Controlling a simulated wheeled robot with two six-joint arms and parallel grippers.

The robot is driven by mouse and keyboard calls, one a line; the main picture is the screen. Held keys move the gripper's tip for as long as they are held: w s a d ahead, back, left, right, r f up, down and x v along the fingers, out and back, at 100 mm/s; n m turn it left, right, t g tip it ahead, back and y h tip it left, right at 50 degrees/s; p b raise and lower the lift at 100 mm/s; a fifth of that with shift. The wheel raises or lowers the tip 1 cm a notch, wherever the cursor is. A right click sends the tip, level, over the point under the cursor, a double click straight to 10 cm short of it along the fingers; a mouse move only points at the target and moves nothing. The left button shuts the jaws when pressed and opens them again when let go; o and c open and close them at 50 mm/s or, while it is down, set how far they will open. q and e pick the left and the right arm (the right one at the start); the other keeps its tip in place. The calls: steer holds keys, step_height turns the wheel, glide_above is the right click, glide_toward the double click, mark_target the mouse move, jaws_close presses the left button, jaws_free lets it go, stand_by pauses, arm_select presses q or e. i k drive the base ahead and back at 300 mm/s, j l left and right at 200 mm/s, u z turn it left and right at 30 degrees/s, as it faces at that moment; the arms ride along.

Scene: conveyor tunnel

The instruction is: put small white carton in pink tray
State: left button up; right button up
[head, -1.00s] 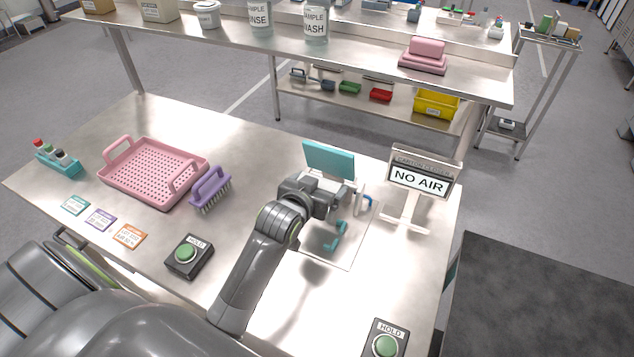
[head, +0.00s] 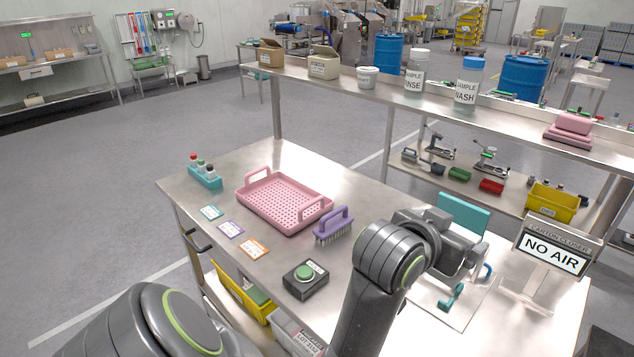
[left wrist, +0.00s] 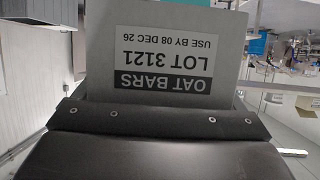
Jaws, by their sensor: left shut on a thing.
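The pink tray (head: 284,203) sits on the steel table, left of centre in the head view; it is perforated, has two raised handles and is empty. My left gripper (head: 462,258) is right of the tray, over the table beside a teal panel. It is shut on the small white carton (left wrist: 180,45), which fills the upper middle of the left wrist view. Its label reads OAT BARS, LOT 3121, and appears upside down there. In the head view I cannot make out the carton behind the gripper. My right gripper is not in view.
A purple brush (head: 333,226) stands between the tray and my left arm. A black HOLD button box (head: 305,280) is in front. A teal rack of bottles (head: 205,177) is left of the tray. The teal panel (head: 463,213) and a NO AIR sign (head: 553,250) stand at right.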

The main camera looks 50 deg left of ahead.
mark_target(283, 203)
steer(key=i+j, duration=0.1)
steer(key=j, duration=0.3)
steer(key=i+j+u, duration=0.1)
steer(key=j, duration=0.3)
steer(key=i+j, duration=0.1)
steer(key=j, duration=0.35)
steer(key=i+j+u, duration=0.1)
steer(key=j, duration=0.3)
steer(key=i+j, duration=0.1)
steer(key=j, duration=0.3)
